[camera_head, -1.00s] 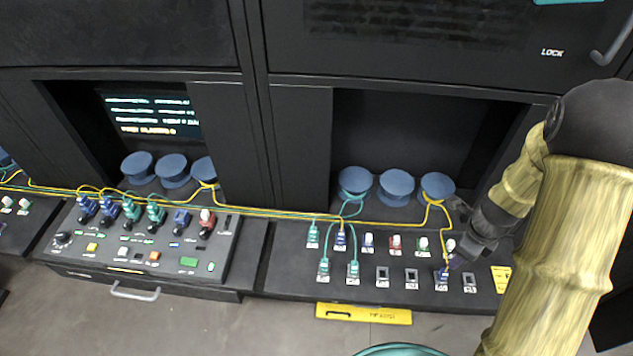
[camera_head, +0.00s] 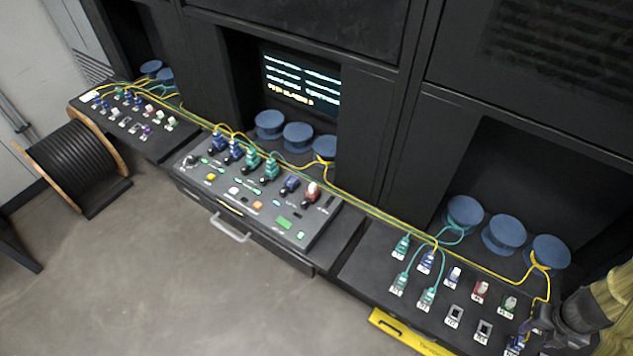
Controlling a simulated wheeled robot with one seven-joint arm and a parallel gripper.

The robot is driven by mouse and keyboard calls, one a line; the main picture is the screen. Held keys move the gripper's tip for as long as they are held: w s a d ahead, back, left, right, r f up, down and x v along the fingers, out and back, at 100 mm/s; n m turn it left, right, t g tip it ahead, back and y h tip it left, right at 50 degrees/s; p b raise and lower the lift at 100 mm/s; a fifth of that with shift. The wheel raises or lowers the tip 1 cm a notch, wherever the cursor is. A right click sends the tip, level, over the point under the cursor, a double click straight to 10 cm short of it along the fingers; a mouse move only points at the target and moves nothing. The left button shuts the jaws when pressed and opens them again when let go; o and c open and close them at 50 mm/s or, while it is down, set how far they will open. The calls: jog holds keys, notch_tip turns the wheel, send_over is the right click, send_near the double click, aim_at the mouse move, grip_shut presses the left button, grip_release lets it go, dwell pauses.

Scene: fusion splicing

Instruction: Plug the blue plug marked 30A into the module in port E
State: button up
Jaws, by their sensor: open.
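My gripper (camera_head: 543,322) is at the lower right edge, open, just above the front right part of the right panel (camera_head: 375,262). A blue plug (camera_head: 516,344) on a yellow cable sits in that panel just left of and below my gripper; I cannot tell whether the fingers touch it. Another blue plug (camera_head: 427,262) stands in the panel's back row. The middle console (camera_head: 262,237) holds blue plugs (camera_head: 220,142), (camera_head: 235,151), (camera_head: 290,184) among green ones and a red-and-white one. The 30A mark and the port E letter are too small to read.
Yellow and green cables (camera_head: 380,215) run along the back of the panels. Blue round spools (camera_head: 503,235) stand in the recesses. A lit screen (camera_head: 300,80) is above the middle console. A cable drum (camera_head: 75,160) stands at left. The floor (camera_head: 150,270) in front is clear.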

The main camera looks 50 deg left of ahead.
aim_at(522, 342)
notch_tip(522, 342, down, 8)
jog(key=b, duration=0.6)
jog(key=shift+f, duration=0.2)
jog(key=shift+p, duration=0.35)
dwell(0.6)
grip_shut()
jog(key=shift+r, duration=0.1)
jog(key=shift+r, duration=0.1)
jog(key=shift+r+p, duration=2.8)
jog(key=shift+r, duration=0.05)
